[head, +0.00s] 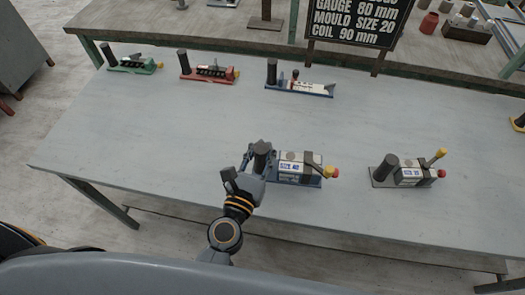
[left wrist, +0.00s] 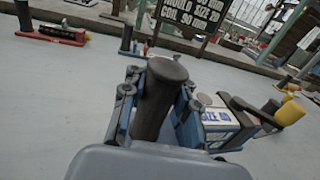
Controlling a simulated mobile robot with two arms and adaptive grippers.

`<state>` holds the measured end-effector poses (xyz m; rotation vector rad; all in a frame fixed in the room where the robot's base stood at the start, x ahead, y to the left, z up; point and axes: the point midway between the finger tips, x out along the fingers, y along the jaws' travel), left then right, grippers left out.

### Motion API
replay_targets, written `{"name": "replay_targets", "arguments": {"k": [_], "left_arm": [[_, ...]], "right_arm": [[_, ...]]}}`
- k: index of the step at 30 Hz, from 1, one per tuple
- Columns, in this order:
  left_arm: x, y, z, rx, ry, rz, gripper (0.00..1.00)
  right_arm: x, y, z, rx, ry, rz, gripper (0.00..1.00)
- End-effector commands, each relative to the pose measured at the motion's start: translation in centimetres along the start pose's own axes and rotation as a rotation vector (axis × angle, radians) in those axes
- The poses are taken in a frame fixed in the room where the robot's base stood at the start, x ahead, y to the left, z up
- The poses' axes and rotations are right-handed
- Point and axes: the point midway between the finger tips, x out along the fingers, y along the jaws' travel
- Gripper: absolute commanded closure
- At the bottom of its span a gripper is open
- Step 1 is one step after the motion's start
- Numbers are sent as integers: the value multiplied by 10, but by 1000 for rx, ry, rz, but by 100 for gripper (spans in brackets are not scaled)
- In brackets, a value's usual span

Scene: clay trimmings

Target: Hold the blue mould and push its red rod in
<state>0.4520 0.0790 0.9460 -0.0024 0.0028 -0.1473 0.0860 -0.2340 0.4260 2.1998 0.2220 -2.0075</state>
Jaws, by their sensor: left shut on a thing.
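The blue mould (head: 312,184) lies on the near part of the table, with a dark upright post at its left end and a white box labelled in blue. My left gripper (head: 258,158) is shut on the dark post (left wrist: 162,92), a finger on either side in the left wrist view. The lever also shows there (left wrist: 288,112). How far the rod stands out is too small to tell. My right gripper is not in view.
A similar grey mould (head: 381,182) with a raised yellow lever stands to the right. Green (head: 133,68), red (head: 210,78) and another blue-based device (head: 300,90) stand along the far edge. A black sign (head: 358,22) stands behind. The table's left part is clear.

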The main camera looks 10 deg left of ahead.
Motion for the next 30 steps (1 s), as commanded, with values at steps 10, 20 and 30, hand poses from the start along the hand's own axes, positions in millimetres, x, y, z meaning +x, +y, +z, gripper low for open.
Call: {"name": "replay_targets", "arguments": {"k": [10,20,30], "left_arm": [[16,5,-11,-4,-4,2,100],[30,9,-24,-5,-3,4,100],[44,14,-36,-5,-3,6,100]], "right_arm": [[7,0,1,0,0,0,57],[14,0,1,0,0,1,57],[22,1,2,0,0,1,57]]}}
